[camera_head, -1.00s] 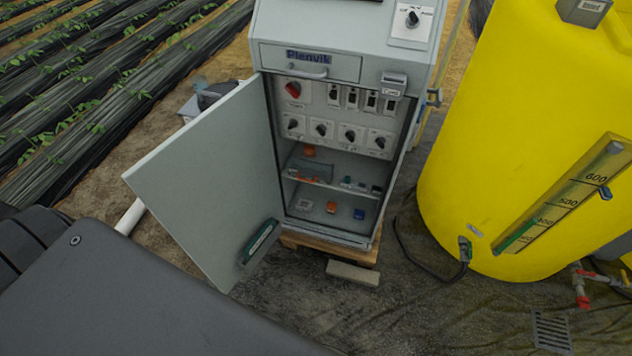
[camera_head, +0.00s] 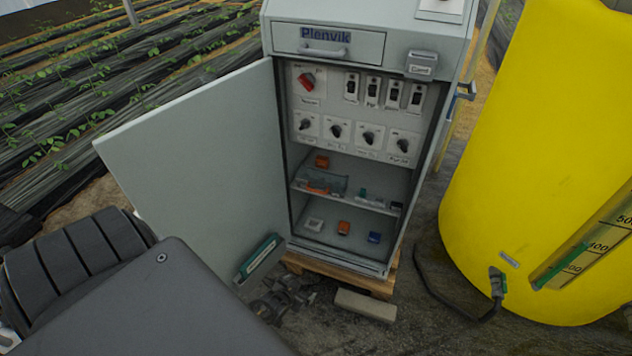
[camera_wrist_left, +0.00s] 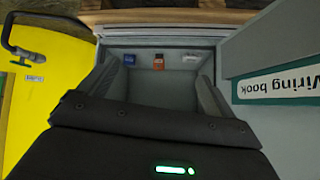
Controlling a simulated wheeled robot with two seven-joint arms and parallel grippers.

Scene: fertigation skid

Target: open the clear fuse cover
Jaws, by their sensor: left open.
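The clear fuse cover (camera_head: 338,183) looks like a small see-through box on the middle shelf of the open grey cabinet (camera_head: 343,258). Orange parts show at it, and it appears down, though its exact position is too small to tell. My left gripper (camera_head: 284,300) is low in front of the cabinet, by the door's bottom corner, well below and apart from the cover. In the left wrist view its fingers (camera_wrist_left: 155,88) are spread and empty, facing the cabinet's lower compartment. The cover does not show there. My right gripper is not in view.
The cabinet door (camera_head: 200,165) stands open to the left, with a green-edged wiring book (camera_wrist_left: 282,85) on its inside. Orange (camera_head: 343,228), blue (camera_head: 374,237) and white pieces lie on the cabinet floor. Switches fill the panel above. A yellow tank (camera_head: 540,150) stands right.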

